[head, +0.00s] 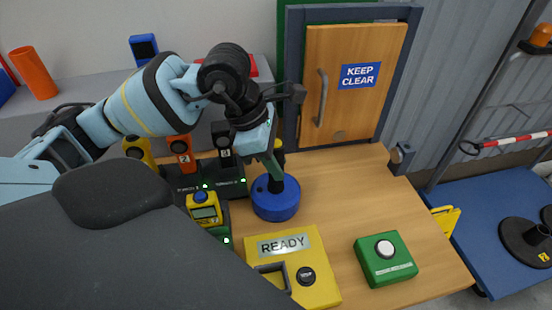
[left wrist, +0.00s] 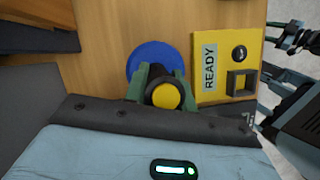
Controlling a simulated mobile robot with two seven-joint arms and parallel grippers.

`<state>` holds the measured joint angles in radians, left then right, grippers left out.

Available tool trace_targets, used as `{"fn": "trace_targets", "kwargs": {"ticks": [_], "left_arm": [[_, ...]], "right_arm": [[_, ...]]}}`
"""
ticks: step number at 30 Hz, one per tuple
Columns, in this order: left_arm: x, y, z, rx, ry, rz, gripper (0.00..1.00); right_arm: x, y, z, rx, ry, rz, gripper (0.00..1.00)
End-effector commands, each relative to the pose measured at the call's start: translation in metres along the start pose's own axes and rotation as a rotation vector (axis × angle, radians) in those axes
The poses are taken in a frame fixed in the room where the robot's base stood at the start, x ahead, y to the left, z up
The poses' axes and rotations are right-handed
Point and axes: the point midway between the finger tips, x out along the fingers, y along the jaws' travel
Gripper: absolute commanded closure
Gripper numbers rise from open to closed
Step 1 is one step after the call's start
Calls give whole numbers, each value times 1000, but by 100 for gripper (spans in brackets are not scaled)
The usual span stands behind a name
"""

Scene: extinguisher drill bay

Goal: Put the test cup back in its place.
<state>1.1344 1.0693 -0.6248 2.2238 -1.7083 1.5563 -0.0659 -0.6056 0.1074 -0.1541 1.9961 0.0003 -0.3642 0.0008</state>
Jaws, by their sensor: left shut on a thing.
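A round blue piece with a black stem, which I take to be the test cup (head: 275,204), is upright at the middle of the wooden bench. In the left wrist view the blue disc (left wrist: 148,56) shows behind the stem, whose top is yellow. My left gripper (head: 270,158) comes down from above, its green fingers shut on the stem. In the left wrist view my left gripper (left wrist: 162,90) has a finger on either side of it. I cannot tell whether the blue base touches the bench. Dark fingers at the upper right there seem to be my right gripper (left wrist: 288,38); their opening is unclear.
A yellow READY box (head: 322,252) with a square opening stands close in front. A green button box (head: 385,259) is to its right. A black dock with lights and a yellow meter (head: 204,208) are left of the cup. Bare bench (head: 335,195) lies to the right.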

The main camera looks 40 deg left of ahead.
Motion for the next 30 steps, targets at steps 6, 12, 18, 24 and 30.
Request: {"fn": "trace_targets", "kwargs": {"ticks": [6, 12, 18, 24, 30], "left_arm": [[0, 0, 0, 0, -2, 1, 100], [2, 0, -1, 0, -1, 1, 60], [2, 0, 0, 0, -1, 1, 53], [-2, 0, 1, 0, -2, 2, 53], [-26, 1, 1, 0, -3, 6, 53]], "right_arm": [[2, 2, -5, -5, 11, 1, 49], [4, 2, -6, -6, 14, 1, 49], [4, 2, -6, -6, 13, 1, 49], [1, 2, -6, -5, 11, 1, 49], [-2, 1, -2, -4, 3, 0, 49]]}}
